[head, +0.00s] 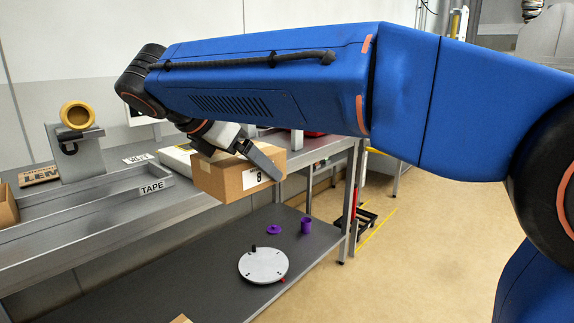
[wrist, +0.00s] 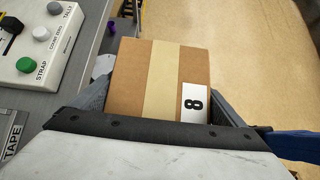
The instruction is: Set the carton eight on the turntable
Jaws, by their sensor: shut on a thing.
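The carton eight (head: 232,178) is a brown box with a tape strip and a white label reading 8. My gripper (head: 250,155) is shut on it and holds it in the air at the front edge of the upper bench. In the wrist view the carton (wrist: 143,80) sits between the two fingers of my gripper (wrist: 160,100). The turntable (head: 263,265) is a round light-grey disc with a black knob and red marks, on the lower shelf. It looks empty. In the wrist view the carton hides most of a pale disc at its left.
A purple cup (head: 306,226) and a purple piece (head: 274,229) stand on the lower shelf (head: 190,275) behind the turntable. The upper bench (head: 110,215) overhangs part of this shelf. A tape dispenser (head: 78,145) and a button box (wrist: 38,45) are on the bench. Open floor lies right.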

